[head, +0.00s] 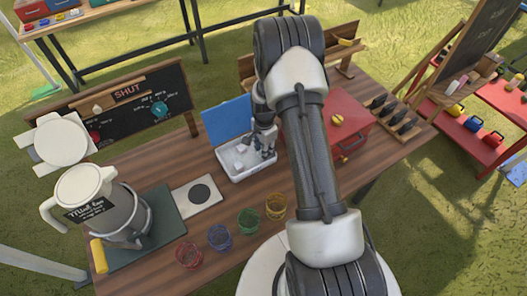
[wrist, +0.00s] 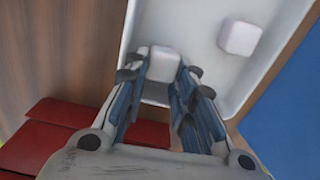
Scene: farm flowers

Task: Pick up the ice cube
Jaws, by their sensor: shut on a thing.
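My gripper (wrist: 160,82) is shut on a white ice cube (wrist: 163,62), which sits between the fingertips in the wrist view. The cube is over or inside the white ice box (wrist: 150,18); I cannot tell whether it touches the floor of the box. A second ice cube (wrist: 239,38) lies in the box, apart from the fingers. In the head view the gripper (head: 264,143) reaches down into the right part of the ice box (head: 247,176), and a loose cube (head: 238,166) shows to its left. The held cube is hidden there.
The box's blue lid (head: 228,119) stands open behind it. A red chest (head: 335,115) is close on the right. A white plate with a dark disc (head: 200,193), a blender (head: 118,215) and several coloured glasses (head: 249,221) stand left and in front. A chalkboard (head: 130,100) stands behind.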

